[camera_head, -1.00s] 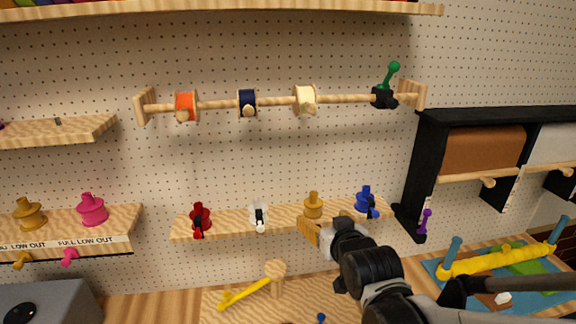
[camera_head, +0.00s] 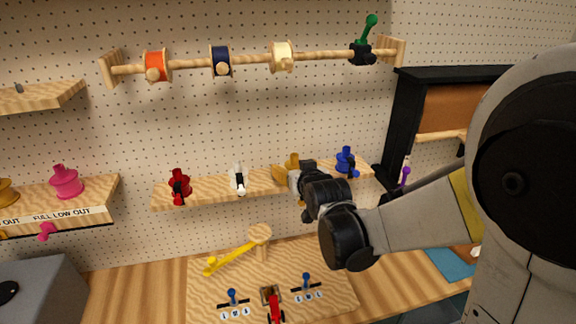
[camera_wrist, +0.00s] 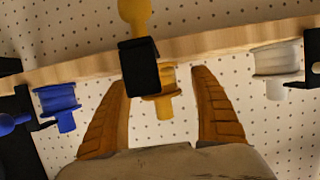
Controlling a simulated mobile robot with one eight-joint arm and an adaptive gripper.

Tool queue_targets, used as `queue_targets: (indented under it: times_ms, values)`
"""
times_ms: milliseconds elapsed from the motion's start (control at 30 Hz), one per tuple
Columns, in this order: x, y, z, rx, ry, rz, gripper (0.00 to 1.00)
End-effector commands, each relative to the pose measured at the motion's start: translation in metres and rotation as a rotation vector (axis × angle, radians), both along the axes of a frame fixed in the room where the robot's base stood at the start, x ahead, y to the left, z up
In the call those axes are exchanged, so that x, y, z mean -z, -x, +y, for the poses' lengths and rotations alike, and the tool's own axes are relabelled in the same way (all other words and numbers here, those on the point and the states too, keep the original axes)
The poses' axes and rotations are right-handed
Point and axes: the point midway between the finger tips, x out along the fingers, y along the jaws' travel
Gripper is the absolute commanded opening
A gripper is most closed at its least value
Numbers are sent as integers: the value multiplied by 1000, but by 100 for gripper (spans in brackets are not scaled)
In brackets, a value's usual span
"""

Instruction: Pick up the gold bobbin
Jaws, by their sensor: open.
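The gold bobbin (camera_head: 293,159) sits on the small wooden shelf between the white and blue bobbins, partly hidden by my gripper. In the wrist view the gold bobbin (camera_wrist: 167,92) shows between my two brown fingers, partly behind a black block (camera_wrist: 140,66) with a yellow knob (camera_wrist: 135,14). My gripper (camera_wrist: 161,80) is open, with one finger on each side of the bobbin. I cannot tell whether either finger touches it. In the head view my gripper (camera_head: 283,173) is at the shelf, right by the bobbin.
The blue bobbin (camera_head: 345,160), white bobbin (camera_head: 238,178) and red bobbin (camera_head: 179,185) share the wooden shelf (camera_head: 210,188). A spool rail (camera_head: 190,67) hangs above. Below are a yellow lever (camera_head: 232,257) and small switches on the bench. A black frame (camera_head: 405,115) stands right.

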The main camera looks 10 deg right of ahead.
Motion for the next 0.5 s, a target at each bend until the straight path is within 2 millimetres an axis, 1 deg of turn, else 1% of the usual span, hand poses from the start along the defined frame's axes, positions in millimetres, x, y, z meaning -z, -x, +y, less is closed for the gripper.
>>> queue_targets:
  times_ms: [100,133,167,200,267,300,333,500]
  values:
    - [0,0,0,0,0,0,74]
    - [0,0,0,0,0,0,72]
    - [0,0,0,0,0,0,63]
    - [0,0,0,0,0,0,50]
    - [0,0,0,0,0,0,32]
    - [0,0,0,0,0,0,20]
    - [0,0,0,0,0,0,18]
    - [0,0,0,0,0,0,17]
